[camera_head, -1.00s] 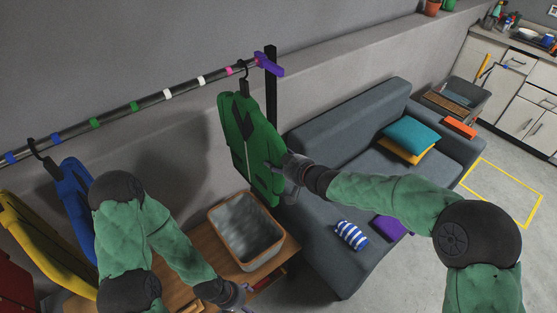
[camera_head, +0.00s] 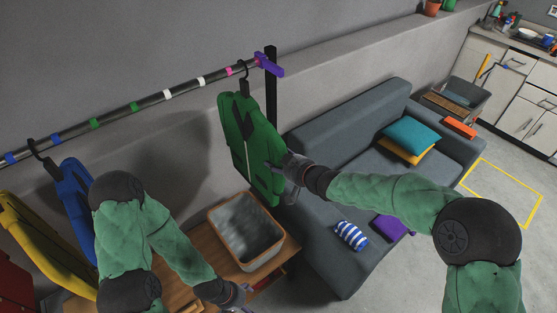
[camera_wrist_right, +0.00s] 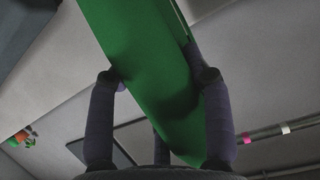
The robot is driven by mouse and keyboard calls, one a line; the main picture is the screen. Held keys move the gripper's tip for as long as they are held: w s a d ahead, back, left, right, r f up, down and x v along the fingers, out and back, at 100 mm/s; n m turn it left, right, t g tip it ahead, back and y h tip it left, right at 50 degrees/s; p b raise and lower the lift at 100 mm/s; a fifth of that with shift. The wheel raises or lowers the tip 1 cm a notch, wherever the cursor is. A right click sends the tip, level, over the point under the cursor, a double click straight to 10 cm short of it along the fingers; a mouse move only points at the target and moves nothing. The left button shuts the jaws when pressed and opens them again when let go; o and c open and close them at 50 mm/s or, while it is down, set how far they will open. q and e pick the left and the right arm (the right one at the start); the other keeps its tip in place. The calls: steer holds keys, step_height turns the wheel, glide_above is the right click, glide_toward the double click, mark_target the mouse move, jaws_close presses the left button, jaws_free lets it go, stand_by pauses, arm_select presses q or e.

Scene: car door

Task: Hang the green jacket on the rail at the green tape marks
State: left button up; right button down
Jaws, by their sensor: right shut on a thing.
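The green jacket (camera_head: 250,150) is on a dark hanger near the rail's right end, by the post. Its hook (camera_head: 243,70) is at the rail, right of the pink mark; I cannot tell whether it rests on it. My right gripper (camera_head: 285,172) is shut on the jacket's right side, and the right wrist view shows its fingers around the green jacket (camera_wrist_right: 150,60). The rail (camera_head: 150,101) carries two green tape marks (camera_head: 95,123) (camera_head: 133,106), well left of the jacket, with bare rail between them. My left gripper (camera_head: 240,297) is low, over the wooden table; its fingers are unclear.
Blue (camera_head: 76,195) and yellow (camera_head: 40,245) jackets hang at the left. A purple clamp (camera_head: 269,65) sits at the post (camera_head: 271,100). A grey bin (camera_head: 245,235) stands on the table below the jacket. A grey sofa (camera_head: 345,125) is to the right.

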steer(key=shift+c, duration=2.2)
jaws_free()
steer(key=shift+r, duration=0.1)
steer(key=shift+f, duration=0.2)
steer(key=v, duration=1.2)
steer(key=shift+r, duration=0.15)
steer(key=s+d+f+m+g+h+b, duration=0.1)
steer(key=s+f+m+g, duration=0.15)
steer(key=f, duration=0.95)
steer(key=s+f+m+g+h+b, duration=0.1)
steer(key=s+f+m+g+h, duration=0.15)
steer(key=f, duration=1.05)
steer(key=s+f+m+g+b, duration=0.1)
steer(key=s+f+m+g, duration=0.3)
steer(key=s+f, duration=1.3)
steer(key=shift+s+m+g, duration=0.3)
steer(key=shift+s+g, duration=0.25)
steer(key=shift+g, duration=0.25)
steer(key=shift+f+h, duration=0.15)
steer(key=shift+h, duration=0.1)
